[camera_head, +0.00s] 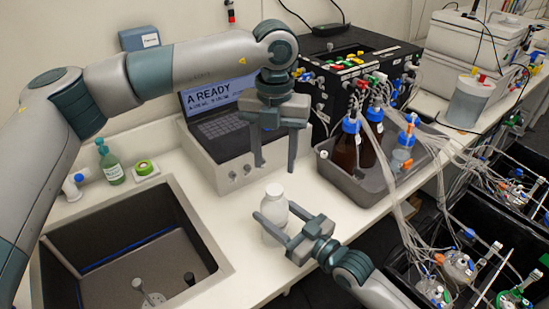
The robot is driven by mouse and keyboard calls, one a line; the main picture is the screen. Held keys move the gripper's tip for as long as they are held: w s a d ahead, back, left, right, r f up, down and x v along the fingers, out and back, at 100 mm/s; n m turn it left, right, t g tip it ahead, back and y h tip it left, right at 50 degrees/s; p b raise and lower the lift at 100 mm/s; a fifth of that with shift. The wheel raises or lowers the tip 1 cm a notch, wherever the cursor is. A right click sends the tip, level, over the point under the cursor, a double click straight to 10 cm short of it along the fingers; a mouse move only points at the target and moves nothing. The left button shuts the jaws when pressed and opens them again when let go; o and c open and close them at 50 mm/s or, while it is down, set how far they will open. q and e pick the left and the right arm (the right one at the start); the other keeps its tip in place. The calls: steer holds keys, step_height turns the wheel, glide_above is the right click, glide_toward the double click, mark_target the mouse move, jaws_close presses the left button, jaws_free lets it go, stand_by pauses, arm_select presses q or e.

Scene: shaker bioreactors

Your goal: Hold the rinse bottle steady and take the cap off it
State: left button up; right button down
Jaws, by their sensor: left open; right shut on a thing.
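The rinse bottle (273,213) is white and stands upright on the white counter, right of the sink. Its cap (274,190) is white too and appears to be on its top. My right gripper (276,212) comes in from the lower right and is shut on the bottle's body, one finger on each side. My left gripper (274,168) points down, open and empty, above and a little behind the cap in the picture. Its fingers are apart and do not appear to touch the cap. The bottle's lower part is partly hidden by the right gripper.
The sink (215,262) is to the left. A laptop (222,110) on a white box stands behind my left gripper. A grey tray (350,187) with brown bottles and tubing is at the right. A green soap bottle (110,165) stands at the back left.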

arm_select(q)
steer(key=m, duration=0.5)
steer(key=shift+m, duration=0.4)
steer(key=m, duration=0.8)
steer(key=shift+m, duration=0.4)
steer(key=m, duration=0.5)
steer(key=shift+m, duration=0.3)
steer(key=m, duration=1.4)
steer(key=shift+m, duration=0.3)
steer(key=m, duration=0.4)
steer(key=shift+m, duration=0.4)
